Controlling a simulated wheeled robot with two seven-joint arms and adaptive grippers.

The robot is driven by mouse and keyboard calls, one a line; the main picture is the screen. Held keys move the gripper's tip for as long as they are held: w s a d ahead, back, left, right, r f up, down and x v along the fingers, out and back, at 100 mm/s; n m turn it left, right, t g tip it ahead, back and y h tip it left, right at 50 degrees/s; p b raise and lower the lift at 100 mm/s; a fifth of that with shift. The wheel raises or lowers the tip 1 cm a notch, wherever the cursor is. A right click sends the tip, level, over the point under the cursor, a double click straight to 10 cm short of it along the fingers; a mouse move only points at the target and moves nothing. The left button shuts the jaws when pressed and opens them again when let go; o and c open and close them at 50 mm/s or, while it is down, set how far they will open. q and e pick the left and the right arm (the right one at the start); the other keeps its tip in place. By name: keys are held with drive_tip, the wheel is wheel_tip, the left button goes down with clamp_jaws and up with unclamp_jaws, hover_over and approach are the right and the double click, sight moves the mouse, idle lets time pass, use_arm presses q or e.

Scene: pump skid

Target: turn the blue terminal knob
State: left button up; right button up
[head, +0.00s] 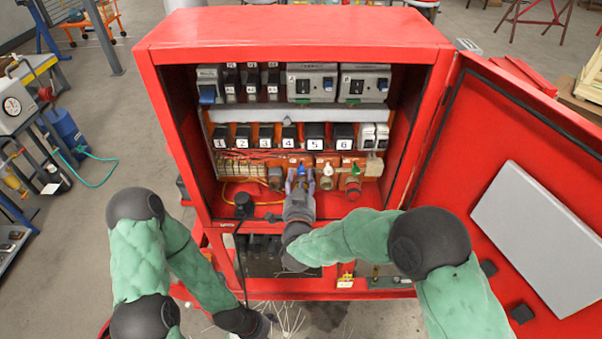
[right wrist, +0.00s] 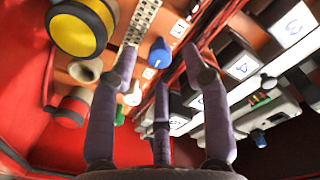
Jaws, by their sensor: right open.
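The blue terminal knob (head: 301,170) sits low inside the open red cabinet, in a row of fittings under the numbered switches. It also shows in the right wrist view (right wrist: 160,53), at upper centre. My right gripper (head: 300,184) reaches into the cabinet and hides part of the fitting around the knob in the head view. In the right wrist view its purple-grey fingers (right wrist: 158,68) are spread apart and empty. The knob shows between and beyond the fingertips, with no clear contact.
A red fitting (head: 353,187) and a pale fitting (head: 326,180) stand right of the knob. A yellow-faced round part (right wrist: 78,30) shows in the right wrist view. The cabinet door (head: 490,165) stands open at right. A black cable (head: 241,260) hangs at the cabinet front.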

drive_tip(key=s, duration=0.8)
drive_tip(key=shift+s, duration=0.3)
drive_tip(key=shift+a, duration=0.1)
